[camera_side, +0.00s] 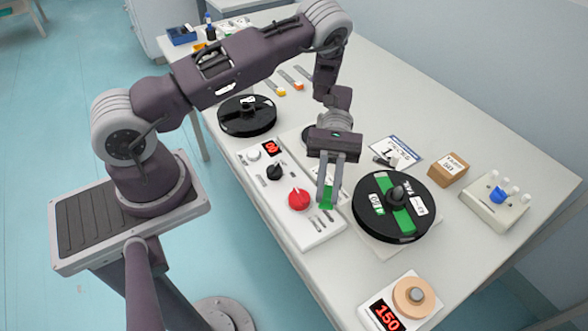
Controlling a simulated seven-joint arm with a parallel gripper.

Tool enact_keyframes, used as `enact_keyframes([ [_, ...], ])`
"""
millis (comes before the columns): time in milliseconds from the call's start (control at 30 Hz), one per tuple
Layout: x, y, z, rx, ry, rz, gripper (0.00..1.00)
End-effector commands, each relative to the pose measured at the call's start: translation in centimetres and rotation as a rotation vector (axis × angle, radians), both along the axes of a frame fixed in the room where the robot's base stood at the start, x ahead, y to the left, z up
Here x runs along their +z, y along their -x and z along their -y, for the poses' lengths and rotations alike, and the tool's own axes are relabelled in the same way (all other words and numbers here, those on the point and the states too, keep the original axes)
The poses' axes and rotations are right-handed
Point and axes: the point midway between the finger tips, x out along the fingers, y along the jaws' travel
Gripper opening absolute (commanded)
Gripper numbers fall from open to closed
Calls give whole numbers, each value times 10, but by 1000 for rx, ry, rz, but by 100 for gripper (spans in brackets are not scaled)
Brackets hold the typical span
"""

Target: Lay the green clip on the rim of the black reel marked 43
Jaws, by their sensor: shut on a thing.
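The green clip (326,204) is between the fingertips of my gripper (328,188), which is shut on it. My gripper points down over the right part of the white control panel, left of the larger-looking black reel. This near black reel (366,219) lies flat with a green strip across its top, a dark centre knob and white labels. Another black reel (247,126) lies at the far left end of the panel. I cannot read the number 43 clearly on either reel. The clip appears apart from the near reel's rim.
The white panel (318,238) carries a red knob (298,199), a black knob (274,171) and a red display. A cardboard box (448,170), a white box with a blue knob (491,203) and a printed card (397,152) stand behind. A 150 display unit (385,316) is in front.

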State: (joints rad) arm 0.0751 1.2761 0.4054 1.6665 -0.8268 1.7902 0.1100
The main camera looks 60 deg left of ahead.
Motion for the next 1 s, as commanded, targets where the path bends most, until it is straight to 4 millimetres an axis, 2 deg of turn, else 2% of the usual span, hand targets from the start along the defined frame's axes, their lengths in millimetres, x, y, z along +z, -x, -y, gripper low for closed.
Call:
enact_keyframes([
  [100,14,-25,19,304,6,-8,0],
  [200,24,-51,27,575,9,-12,0],
  [300,30,-74,27,816,12,-15,0],
  [433,32,-96,17,1041,18,-13,0],
  [533,32,-105,10,1139,22,-12,0],
  [667,28,-109,6,1181,24,-8,0],
  [1000,-5,-109,6,1178,24,-7,0],
])
